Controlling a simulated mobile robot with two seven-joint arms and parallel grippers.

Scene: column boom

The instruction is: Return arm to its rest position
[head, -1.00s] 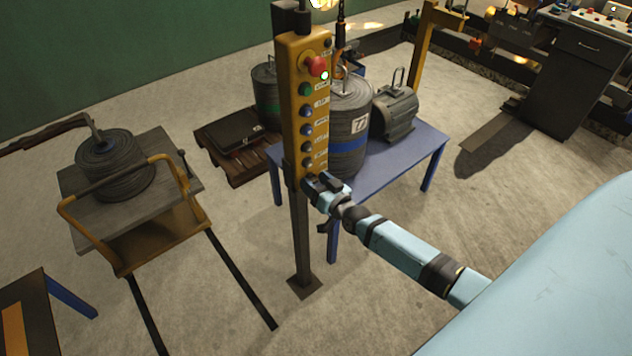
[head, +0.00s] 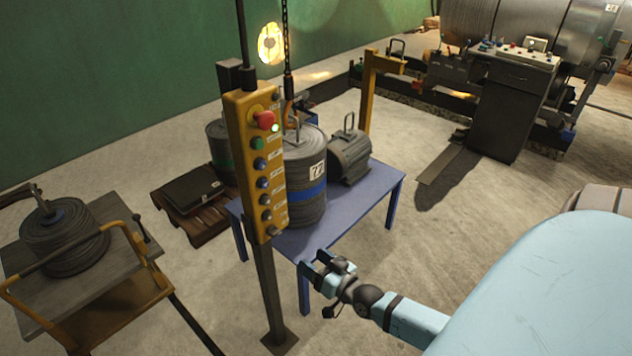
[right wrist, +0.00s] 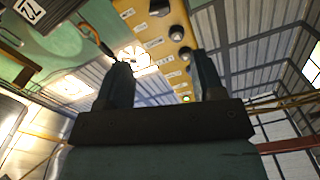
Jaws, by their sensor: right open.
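My right arm comes in from the lower right in the head view, and its gripper (head: 318,270) is open and empty. It is to the right of the yellow button pendant (head: 256,175) and apart from it, in front of the blue table. In the right wrist view the two dark fingers (right wrist: 160,85) stand apart with nothing between them. The pendant (right wrist: 168,45) shows beyond them, with its buttons. It stands on a dark post and has a red stop knob and a lit green lamp. My left gripper does not show.
A blue table (head: 355,215) behind the pendant bears a cable drum (head: 306,190) and a grey motor (head: 349,157). A hook on a chain (head: 286,55) hangs above. A yellow trolley (head: 110,310) with a coil stands left. The floor right of the table is clear.

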